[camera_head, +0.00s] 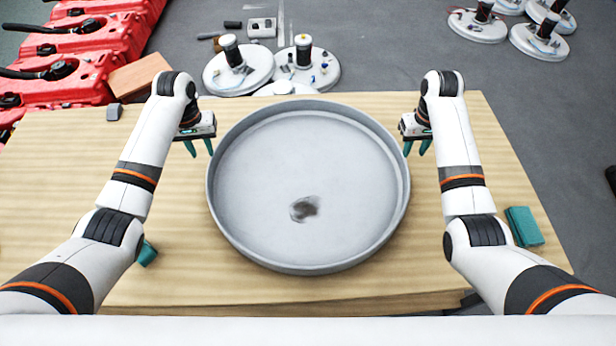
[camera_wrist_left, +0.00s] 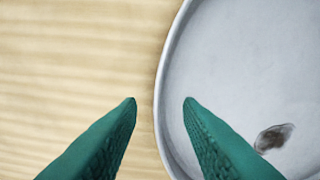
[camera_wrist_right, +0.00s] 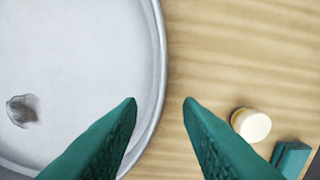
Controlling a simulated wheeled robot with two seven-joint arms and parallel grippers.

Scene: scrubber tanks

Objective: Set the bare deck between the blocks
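The bare deck (camera_head: 300,165) is a round, shallow grey pan with a raised rim, lying on the wooden table. It has a dark smudge near its front middle. A teal block (camera_head: 147,254) shows at the left, partly hidden by my left arm. Another teal block (camera_head: 523,226) lies at the right, and it shows in the right wrist view (camera_wrist_right: 291,158). My left gripper (camera_head: 200,152) is open at the deck's left rim (camera_wrist_left: 163,95), which runs between its fingertips in the wrist view. My right gripper (camera_head: 416,152) is open likewise at the right rim (camera_wrist_right: 160,60).
A cream-topped cylinder (camera_wrist_right: 251,125) stands by the right block, hidden in the head view. A small grey block (camera_head: 114,112) and a brown box (camera_head: 139,74) are at the back left. Red tanks (camera_head: 75,75) and white round units (camera_head: 238,68) stand beyond the table.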

